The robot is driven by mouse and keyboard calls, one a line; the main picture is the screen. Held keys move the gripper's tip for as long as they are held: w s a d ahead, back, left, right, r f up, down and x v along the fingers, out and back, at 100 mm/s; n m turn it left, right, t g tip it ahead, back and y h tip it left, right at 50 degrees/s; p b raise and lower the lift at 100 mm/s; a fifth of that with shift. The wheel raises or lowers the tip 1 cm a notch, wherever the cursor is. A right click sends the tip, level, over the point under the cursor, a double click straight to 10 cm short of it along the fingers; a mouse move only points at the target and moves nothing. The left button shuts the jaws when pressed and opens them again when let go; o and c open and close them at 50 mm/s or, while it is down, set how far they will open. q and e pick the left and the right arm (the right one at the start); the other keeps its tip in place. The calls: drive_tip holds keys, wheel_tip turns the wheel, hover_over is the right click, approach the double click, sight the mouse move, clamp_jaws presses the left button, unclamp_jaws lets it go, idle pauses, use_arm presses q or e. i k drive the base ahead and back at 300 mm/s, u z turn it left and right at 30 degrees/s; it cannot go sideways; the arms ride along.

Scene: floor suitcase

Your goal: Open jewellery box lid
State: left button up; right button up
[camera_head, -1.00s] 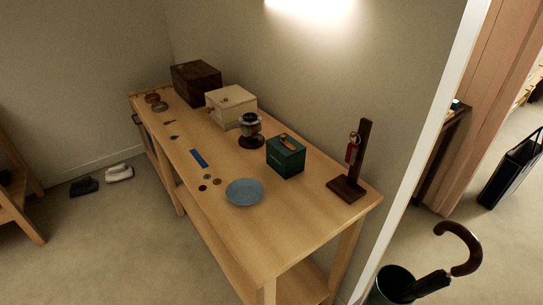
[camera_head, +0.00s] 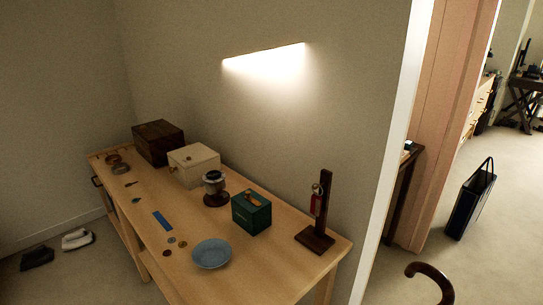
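Three closed boxes stand on the wooden table (camera_head: 285,262), and I cannot tell for sure which is the jewellery box. The cream box (camera_head: 193,166) has a small knob or clasp on its front and its lid is down. The dark brown wooden box (camera_head: 158,143) stands behind it at the far end, also shut. The small dark green box (camera_head: 251,212) stands nearer, with an orange-brown thing on its top. Neither of my grippers is in view.
Between the boxes is a dark-based item with a pale top (camera_head: 214,189). A blue-grey plate (camera_head: 211,253), blue strip (camera_head: 162,220), coins and small items lie along the front. A dark stand (camera_head: 318,215) holds a red tag. A lit wall lamp (camera_head: 265,53) hangs above.

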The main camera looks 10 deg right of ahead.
sight(158, 131)
drive_tip(key=u, duration=0.05)
drive_tip(key=k, duration=0.4)
drive_tip(key=u, duration=1.8)
drive_tip(key=i, duration=2.35)
drive_tip(key=z, duration=0.9)
drive_tip(key=i, duration=1.15)
drive_tip(key=z, duration=1.25)
